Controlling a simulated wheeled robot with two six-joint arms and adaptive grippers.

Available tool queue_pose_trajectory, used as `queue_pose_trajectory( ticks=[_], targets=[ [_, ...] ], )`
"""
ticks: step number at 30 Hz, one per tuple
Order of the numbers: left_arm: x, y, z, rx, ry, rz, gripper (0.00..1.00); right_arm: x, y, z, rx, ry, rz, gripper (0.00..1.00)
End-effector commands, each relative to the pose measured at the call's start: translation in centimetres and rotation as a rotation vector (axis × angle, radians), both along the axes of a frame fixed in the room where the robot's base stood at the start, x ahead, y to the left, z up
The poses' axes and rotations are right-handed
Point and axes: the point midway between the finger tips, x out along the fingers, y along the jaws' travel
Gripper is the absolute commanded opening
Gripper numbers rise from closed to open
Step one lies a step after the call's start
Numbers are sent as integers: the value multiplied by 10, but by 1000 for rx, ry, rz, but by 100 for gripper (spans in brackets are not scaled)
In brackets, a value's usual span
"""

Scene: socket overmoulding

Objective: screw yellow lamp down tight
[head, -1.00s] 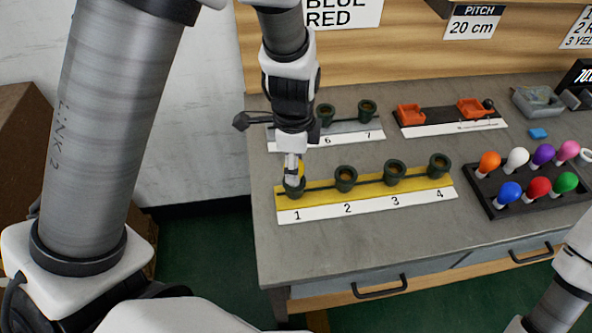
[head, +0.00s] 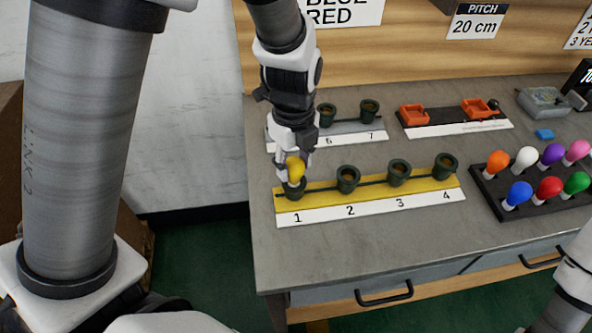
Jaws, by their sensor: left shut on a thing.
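The yellow lamp (head: 296,169) is at the dark green socket numbered 1 (head: 293,190), at the left end of the yellow strip (head: 320,195). My left gripper (head: 294,165) comes down from above and is shut on the lamp's bulb. The lamp's base is at the socket mouth; how deep it sits cannot be told. My right gripper is out of view; only part of my right arm shows at the right edge.
Sockets 2 (head: 348,179), 3 (head: 399,172) and 4 (head: 446,165) on the strip look empty. A black rack (head: 489,187) of several coloured lamps stands at the right. A grey strip with more sockets (head: 369,110) lies behind. The bench front is clear.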

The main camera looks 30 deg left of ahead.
Motion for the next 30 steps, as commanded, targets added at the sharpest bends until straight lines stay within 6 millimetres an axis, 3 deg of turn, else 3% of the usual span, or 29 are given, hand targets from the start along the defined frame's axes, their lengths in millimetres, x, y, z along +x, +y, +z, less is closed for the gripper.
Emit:
queue_pose_trajectory(
  ticks=[4, 10, 16, 17, 19, 30],
  targets=[
    [0, 0, -3, 0, 0, -66, 18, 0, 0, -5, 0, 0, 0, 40],
    [0, 0, -3, 0, -1, -375, 18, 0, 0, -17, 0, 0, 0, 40],
    [0, 0, -1, 0, 1, -399, 18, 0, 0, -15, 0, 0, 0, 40],
    [0, 0, -1, 0, 1, -399, 48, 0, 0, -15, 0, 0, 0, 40],
    [0, 0, -1, 0, 1, -398, 72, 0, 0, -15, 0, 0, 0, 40],
    [0, 0, -1, 0, 1, -397, 73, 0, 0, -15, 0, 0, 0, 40]
  ],
)
